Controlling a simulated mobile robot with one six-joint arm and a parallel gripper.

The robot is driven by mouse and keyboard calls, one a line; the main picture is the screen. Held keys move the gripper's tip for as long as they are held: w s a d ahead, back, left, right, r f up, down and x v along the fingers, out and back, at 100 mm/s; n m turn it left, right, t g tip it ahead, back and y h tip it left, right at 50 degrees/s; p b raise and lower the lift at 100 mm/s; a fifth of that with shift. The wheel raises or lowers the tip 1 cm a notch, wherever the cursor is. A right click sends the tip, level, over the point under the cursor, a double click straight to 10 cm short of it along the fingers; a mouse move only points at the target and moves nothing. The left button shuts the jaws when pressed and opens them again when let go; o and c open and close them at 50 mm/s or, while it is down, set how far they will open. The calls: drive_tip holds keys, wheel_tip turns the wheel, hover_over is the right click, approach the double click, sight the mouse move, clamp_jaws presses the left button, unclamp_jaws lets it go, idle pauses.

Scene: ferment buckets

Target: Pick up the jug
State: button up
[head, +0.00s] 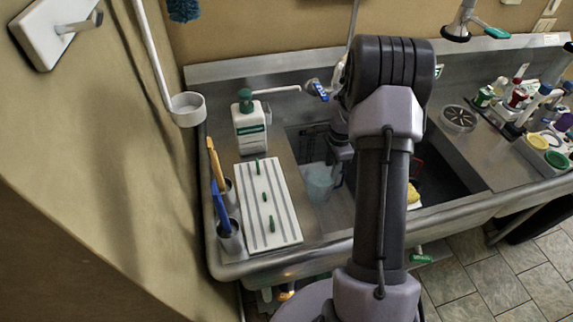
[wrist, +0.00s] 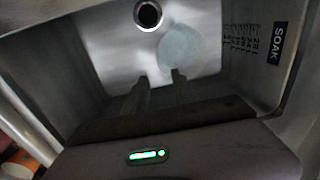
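A pale, translucent vessel, which looks like the jug (head: 319,182), stands in the left sink basin. In the wrist view the jug (wrist: 186,48) shows as a pale round shape on the basin floor, beyond the fingertips and a little right of them. I cannot make out its handle. My gripper (wrist: 158,80) is open, with a clear gap between its two fingers and nothing in it. In the head view my gripper (head: 340,168) points down into the left basin beside the jug, and my arm covers part of that area. I cannot tell whether a finger touches the jug.
The basin wall carries a SOAK label (wrist: 279,40), and a drain hole (wrist: 147,14) is in its floor. A white drying board (head: 282,205), a soap bottle (head: 249,125) and cups with brushes (head: 230,236) stand left of the sink. Bottles crowd the right counter.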

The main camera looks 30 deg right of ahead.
drive_tip(key=b, duration=0.4)
hover_over(326, 197)
drive_tip(key=f, duration=1.2)
drive_tip(key=shift+s+d+f, duration=0.2)
drive_tip(key=shift+d+f, duration=0.1)
drive_tip(key=shift+f, duration=0.1)
drive_tip(key=f+b, duration=0.1)
drive_tip(key=f, duration=0.2)
drive_tip(key=f+b, duration=0.1)
drive_tip(key=f, duration=0.1)
drive_tip(key=shift+w+a+f+b, duration=0.15)
drive_tip(key=shift+w+f+b, duration=0.15)
drive_tip(key=shift+f, duration=0.05)
drive_tip(key=shift+r, duration=0.1)
clamp_jaws()
